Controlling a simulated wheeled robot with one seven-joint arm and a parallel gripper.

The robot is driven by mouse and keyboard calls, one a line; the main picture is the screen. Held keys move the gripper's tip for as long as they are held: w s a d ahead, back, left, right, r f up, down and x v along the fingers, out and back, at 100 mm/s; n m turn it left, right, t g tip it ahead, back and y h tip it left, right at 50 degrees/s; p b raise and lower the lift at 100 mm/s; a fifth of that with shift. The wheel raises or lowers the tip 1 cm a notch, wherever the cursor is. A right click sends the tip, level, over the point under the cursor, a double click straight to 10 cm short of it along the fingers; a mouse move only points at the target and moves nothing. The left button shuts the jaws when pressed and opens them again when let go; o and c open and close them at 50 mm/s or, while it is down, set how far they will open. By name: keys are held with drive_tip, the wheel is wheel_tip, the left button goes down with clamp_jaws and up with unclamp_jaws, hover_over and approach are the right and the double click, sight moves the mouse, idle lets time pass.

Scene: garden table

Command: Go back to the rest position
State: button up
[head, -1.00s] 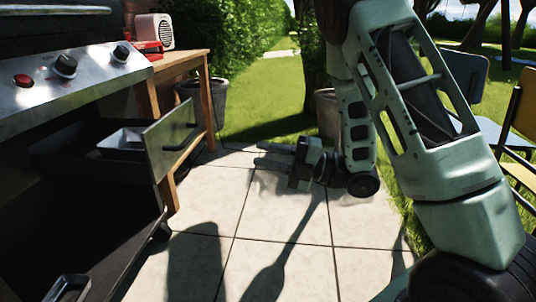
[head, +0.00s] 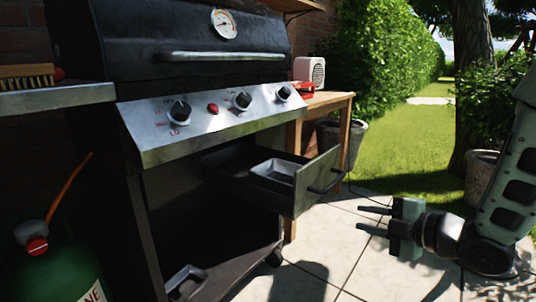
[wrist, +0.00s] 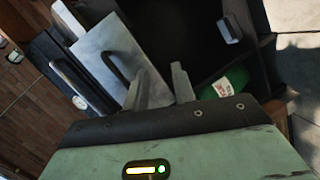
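My gripper (head: 373,219) is at the right in the head view, in front of the grill's pulled-out drawer (head: 316,185). Its two fingers point left towards the drawer and are apart, with nothing between them. A gap shows between the fingers and the drawer handle (head: 326,184). In the wrist view my gripper (wrist: 160,82) also shows two spread, empty fingers. A metal tray (head: 275,172) sits inside the open drawer.
The black grill (head: 190,90) fills the left and middle, with a green gas bottle (head: 65,275) at lower left. A wooden side table (head: 335,102) stands behind the drawer. Planters (head: 481,175) stand beyond the paving. Paving (head: 340,225) lies clear between drawer and arm.

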drive_tip(key=s+a+r+m+g+h+p, duration=0.1)
drive_tip(key=s+a+m+g+h, duration=0.3)
drive_tip(key=s, duration=0.5)
drive_tip(key=s+a+r+m+g+h+p, duration=0.1)
drive_tip(key=s+m+g+h, duration=0.15)
drive_tip(key=s+m, duration=0.45)
drive_tip(key=s+a+r+m+g+h+p, duration=0.1)
drive_tip(key=s+a+m+g+h+p, duration=0.25)
drive_tip(key=s, duration=0.65)
wheel_tip(320, 180, up, 38)
drive_tip(key=s+g+p, duration=0.1)
drive_tip(key=p, duration=3.5)
drive_tip(key=shift+s+d+y, duration=0.15)
drive_tip(key=shift+d+y, duration=0.2)
drive_tip(key=shift+y, duration=0.05)
